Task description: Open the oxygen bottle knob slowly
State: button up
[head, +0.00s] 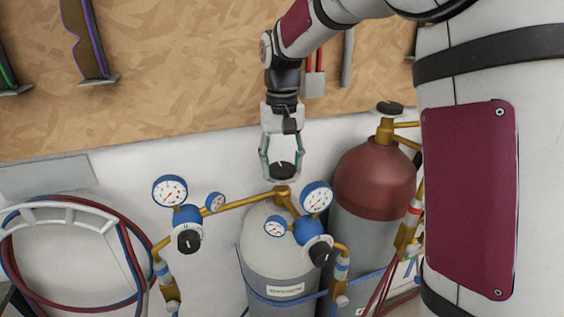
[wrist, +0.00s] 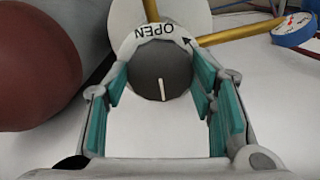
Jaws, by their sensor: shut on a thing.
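The oxygen bottle (head: 277,245) is the white-grey cylinder in the middle of the head view, with a label low on its front. Its dark round knob (head: 282,170) sits on top of the brass valve (head: 282,194). My gripper (head: 283,172) points down from above with a finger on each side of the knob, shut on it. In the wrist view the knob (wrist: 161,72) lies between the teal finger pads, with a white line mark pointing toward the bottom of the picture. A ring around the knob reads OPEN (wrist: 158,31) with an arrow.
A red-topped bottle (head: 375,180) with its own black knob (head: 390,108) stands close to the right. Blue gauges and regulators (head: 187,215) sit on brass pipes to the left and in front. Coiled hoses (head: 75,250) hang at the left. A wooden tool board (head: 180,100) is behind.

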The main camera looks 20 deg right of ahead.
aim_at(282, 167)
jog(key=shift+n, duration=0.3)
jog(key=shift+n+p, duration=1)
jog(key=shift+n, duration=1.6)
jog(key=o, duration=1.1)
jog(key=shift+o, duration=0.2)
notch_tip(282, 167, up, 12)
